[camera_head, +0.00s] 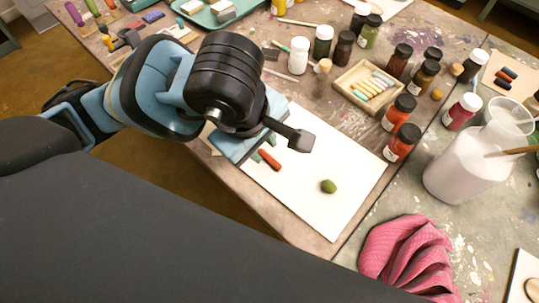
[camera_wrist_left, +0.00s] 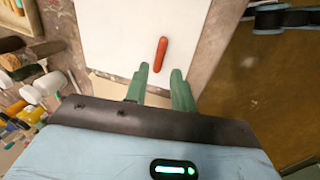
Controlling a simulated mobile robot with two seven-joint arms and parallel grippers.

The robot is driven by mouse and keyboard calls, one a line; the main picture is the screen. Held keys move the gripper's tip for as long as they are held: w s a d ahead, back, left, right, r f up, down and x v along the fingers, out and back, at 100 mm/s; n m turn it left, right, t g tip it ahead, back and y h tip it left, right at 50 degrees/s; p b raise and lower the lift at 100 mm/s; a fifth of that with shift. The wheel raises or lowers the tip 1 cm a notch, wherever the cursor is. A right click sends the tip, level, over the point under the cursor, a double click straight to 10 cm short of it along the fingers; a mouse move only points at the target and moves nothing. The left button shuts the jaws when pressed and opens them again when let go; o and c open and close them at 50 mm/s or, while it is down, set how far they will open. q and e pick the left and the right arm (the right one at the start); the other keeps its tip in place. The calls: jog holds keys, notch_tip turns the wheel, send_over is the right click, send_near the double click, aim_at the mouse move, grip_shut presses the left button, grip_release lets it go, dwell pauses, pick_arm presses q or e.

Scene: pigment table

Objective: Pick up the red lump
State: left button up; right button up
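The red lump (camera_head: 270,159) is a short red stick lying on a white sheet (camera_head: 335,212) on the wooden table. It also shows in the left wrist view (camera_wrist_left: 161,53), upright in the picture. My left gripper (camera_head: 264,149) is over the near left part of the sheet, partly hidden by its own wrist. My right gripper is not in view.
A green lump (camera_head: 328,186) lies on the same sheet to the right. A wooden box of pastels (camera_head: 343,95), several jars, a white pitcher (camera_head: 456,173) and a pink cloth (camera_head: 408,256) stand or lie around the sheet. Most of the sheet is bare.

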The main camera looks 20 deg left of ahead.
aim_at(268, 159)
pick_arm(q)
jog(key=x, duration=0.4)
jog(key=shift+d+f, duration=0.1)
jog(key=shift+f, duration=0.35)
jog(key=shift+c, duration=0.4)
